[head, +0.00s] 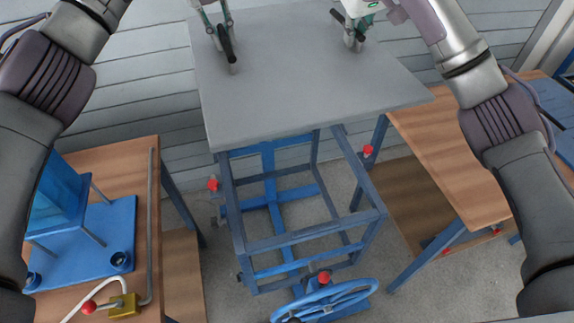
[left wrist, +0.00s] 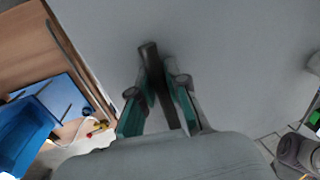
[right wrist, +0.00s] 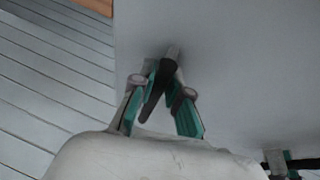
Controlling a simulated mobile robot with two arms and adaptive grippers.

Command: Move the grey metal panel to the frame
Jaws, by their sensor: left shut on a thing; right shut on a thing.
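The grey metal panel (head: 290,85) spans the top middle of the head view, its front edge overlapping the rear part of the blue frame (head: 262,244). Whether it touches the frame or hangs above it, I cannot tell. My left gripper (head: 228,52) is shut on a dark handle on the panel's left side; the handle (left wrist: 150,58) also shows in the left wrist view. My right gripper (head: 352,34) is shut on a second handle toward the panel's right; it shows in the right wrist view (right wrist: 170,62). The panel hides the frame's rear top.
A wooden table (head: 146,190) at left carries a blue plate and box (head: 55,205). Another wooden table (head: 450,160) stands close at the frame's right. Red knobs (head: 213,184) surround the frame, and a blue handwheel (head: 325,300) is in front. A slatted wall is behind.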

